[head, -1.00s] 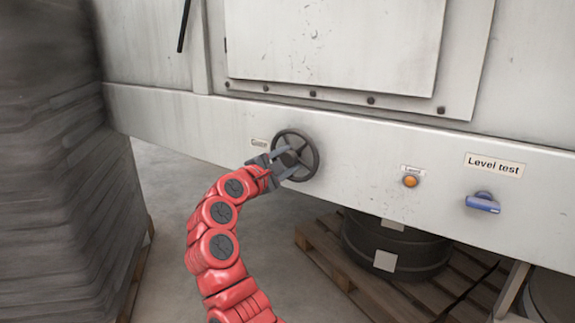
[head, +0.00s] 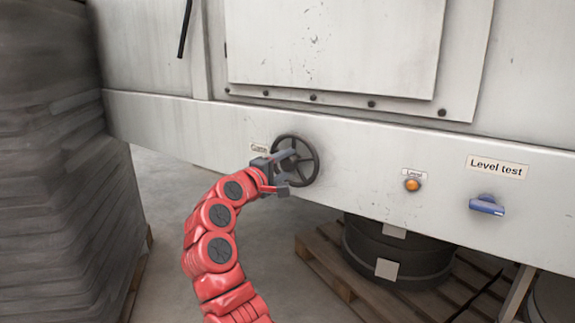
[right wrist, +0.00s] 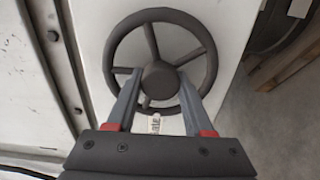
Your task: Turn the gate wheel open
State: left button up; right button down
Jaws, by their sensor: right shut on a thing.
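The gate wheel (head: 314,160) is a dark round handwheel with spokes, mounted on the pale front panel beside a small label. In the right wrist view the wheel (right wrist: 204,42) faces me, with its rim, spokes and hub (right wrist: 161,80) visible. My right gripper (head: 287,171) is at the wheel's left side in the head view. In the right wrist view its two fingers (right wrist: 159,92) lie on either side of the hub, across the near rim, and are shut on the wheel. The exact contact is partly hidden. My left gripper is in neither view.
On the panel to the right are an orange button (head: 412,185) and a blue handle (head: 487,206) under a "Level test" label (head: 497,167). A dark drum (head: 420,262) stands on a wooden pallet below. A tall grey stack (head: 60,180) is at the left.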

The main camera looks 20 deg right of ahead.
jog(key=shift+a+f, duration=0.1)
jog(key=shift+f, duration=0.05)
jog(key=shift+c, duration=1.6)
grip_release()
jog(key=p+v, duration=0.2)
jog(key=v, duration=1.5)
jog(key=shift+s+a, duration=0.1)
jog(key=shift+s, duration=0.05)
